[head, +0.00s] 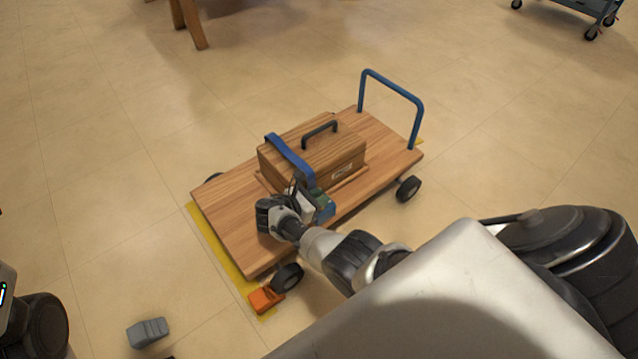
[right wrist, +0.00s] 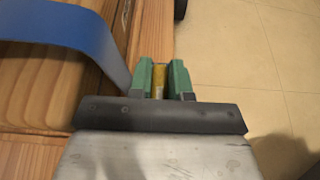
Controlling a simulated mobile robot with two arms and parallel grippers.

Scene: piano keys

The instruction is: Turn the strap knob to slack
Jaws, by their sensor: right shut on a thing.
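The blue strap (head: 288,156) runs over the wooden case (head: 335,152) on the cart; it also shows at the upper left of the right wrist view (right wrist: 62,40). My right gripper (head: 319,206) is at the near side of the case, by the lower end of the strap. In the right wrist view its green fingers (right wrist: 165,80) are shut on a yellowish knob (right wrist: 159,80). The knob's far end and marking are hidden, so I cannot tell its setting. In the head view the gripper covers the knob. My left gripper is not in view.
The flat wooden cart (head: 228,222) has a blue push handle (head: 392,90) and black wheels. An orange chock (head: 265,299) touches the near wheel. A grey chock (head: 148,332) lies on the floor at lower left. Open tiled floor surrounds the cart.

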